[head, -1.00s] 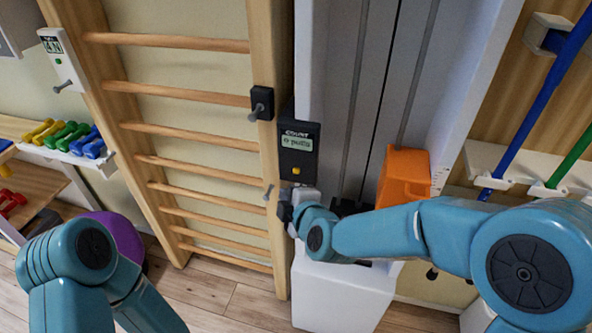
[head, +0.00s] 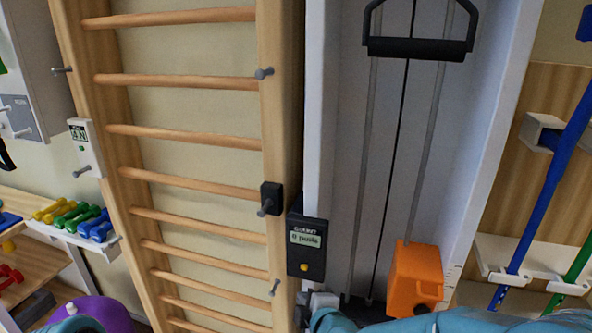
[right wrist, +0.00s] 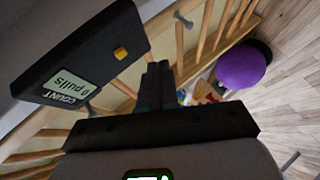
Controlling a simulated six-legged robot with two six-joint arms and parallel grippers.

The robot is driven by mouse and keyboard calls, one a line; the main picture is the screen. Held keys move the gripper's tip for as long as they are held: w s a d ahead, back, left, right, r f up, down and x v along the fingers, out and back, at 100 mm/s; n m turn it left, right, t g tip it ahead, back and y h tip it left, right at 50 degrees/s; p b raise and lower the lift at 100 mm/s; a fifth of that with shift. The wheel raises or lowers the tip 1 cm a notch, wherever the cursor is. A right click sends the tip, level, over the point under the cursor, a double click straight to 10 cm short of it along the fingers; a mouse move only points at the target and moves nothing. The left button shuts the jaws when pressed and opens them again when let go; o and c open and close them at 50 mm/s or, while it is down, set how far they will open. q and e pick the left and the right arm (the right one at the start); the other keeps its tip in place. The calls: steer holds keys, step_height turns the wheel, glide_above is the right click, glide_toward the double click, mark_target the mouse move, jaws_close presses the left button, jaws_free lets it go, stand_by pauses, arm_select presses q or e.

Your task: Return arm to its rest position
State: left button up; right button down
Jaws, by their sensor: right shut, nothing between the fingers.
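My right gripper (head: 301,314) is at the bottom of the head view, just below the black counter box (head: 306,262), with its teal arm running off to the lower right. In the right wrist view its two dark fingers (right wrist: 158,84) are together with nothing between them. The counter box (right wrist: 85,58), with a yellow button and a display that seems to read 0 pulls, is close by on the left in that view. A bit of my left arm shows at the lower left of the head view; its gripper is out of view.
Wooden wall bars (head: 190,130) stand left of the white pulley frame (head: 500,130). A black handle (head: 418,48) hangs above an orange block (head: 415,280) in the frame. A purple ball (head: 105,310), also in the wrist view (right wrist: 243,66), lies on the floor.

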steer(key=s+d+f+m+g+h, duration=0.1)
steer(key=s+d+f+m+g, duration=0.15)
steer(key=s+d+f, duration=0.6)
steer(key=s+d+f+m+g+h, duration=0.1)
steer(key=s+d+f+m+g, duration=0.2)
steer(key=f, duration=1.1)
steer(key=s+a+f+m+g+y, duration=0.1)
steer(key=s+f+m+g, duration=0.2)
steer(key=s+m, duration=0.4)
steer(key=s+a+f+m+g, duration=0.1)
steer(key=s+f+m+g, duration=0.2)
steer(key=s+m, duration=0.4)
steer(key=s, duration=0.2)
steer(key=shift+s+y, duration=0.35)
steer(key=shift+y, duration=0.05)
steer(key=shift+m, duration=0.25)
